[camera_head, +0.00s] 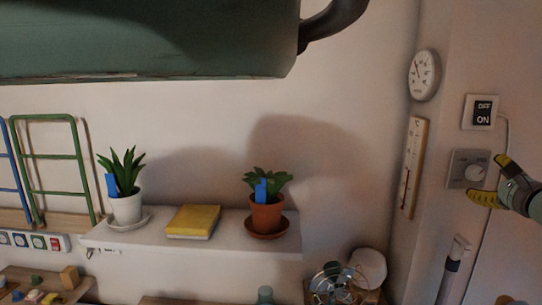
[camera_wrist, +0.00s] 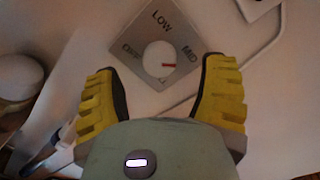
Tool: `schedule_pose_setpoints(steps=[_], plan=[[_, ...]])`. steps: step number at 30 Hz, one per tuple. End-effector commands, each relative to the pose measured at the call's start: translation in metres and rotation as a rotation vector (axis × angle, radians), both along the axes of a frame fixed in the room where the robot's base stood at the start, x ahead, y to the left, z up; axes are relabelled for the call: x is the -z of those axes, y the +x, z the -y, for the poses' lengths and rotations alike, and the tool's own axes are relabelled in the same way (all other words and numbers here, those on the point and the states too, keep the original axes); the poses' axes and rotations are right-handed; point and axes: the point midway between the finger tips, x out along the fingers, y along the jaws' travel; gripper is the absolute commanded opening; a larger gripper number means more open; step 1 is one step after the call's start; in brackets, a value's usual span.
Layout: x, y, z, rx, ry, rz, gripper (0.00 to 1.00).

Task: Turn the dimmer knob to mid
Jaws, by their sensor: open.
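The dimmer is a grey square plate (camera_head: 457,170) with a round pale knob (camera_head: 473,173) on the right wall. In the wrist view the plate (camera_wrist: 165,35) reads LOW at the top and MID at the right, with another label at the left too blurred to read. My gripper (camera_head: 492,180) has yellow ridged fingers and is open in front of the dimmer. In the wrist view the gripper (camera_wrist: 159,68) has one finger on each side of the knob, apart from it.
An OFF/ON switch (camera_head: 482,112) sits just above the dimmer, with a cable running down beside it. A round dial (camera_head: 424,75) and a thermometer (camera_head: 412,168) hang to the left. A shelf (camera_head: 165,238) holds potted plants. A green object (camera_head: 150,40) fills the top left.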

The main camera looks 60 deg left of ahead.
Motion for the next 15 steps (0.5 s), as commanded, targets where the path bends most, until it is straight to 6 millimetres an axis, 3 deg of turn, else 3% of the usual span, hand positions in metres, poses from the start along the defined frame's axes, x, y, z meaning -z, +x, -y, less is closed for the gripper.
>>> schedule_pose_setpoints(steps=[15], plan=[[0.002,-0.033,0.053,0.006,0.000,-0.005,0.72]])
